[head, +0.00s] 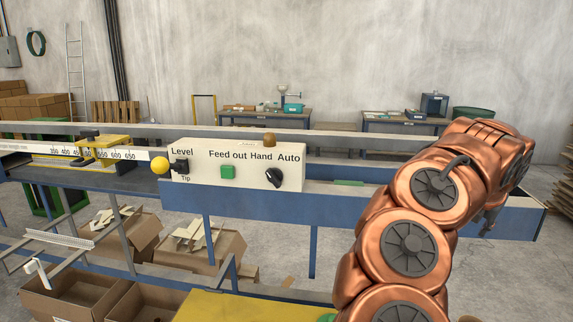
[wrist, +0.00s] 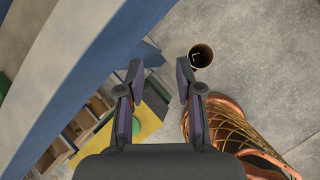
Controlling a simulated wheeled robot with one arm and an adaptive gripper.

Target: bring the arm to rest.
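My copper-coloured arm stands at the right in the head view, bent over near the right end of the blue machine frame (head: 270,206). My gripper (head: 488,222) hangs at the arm's far end, partly hidden behind the arm. In the wrist view my gripper (wrist: 161,105) points down with its two dark fingers apart. Nothing is between the fingers, and the floor shows through the gap. The gripper is beside the machine's edge, apart from it in the wrist view.
The control panel (head: 235,166) has a green button (head: 228,172), a black knob (head: 274,178) and a yellow ball lever (head: 159,165). Cardboard boxes (head: 75,292) stand below. Benches (head: 265,122) line the back wall.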

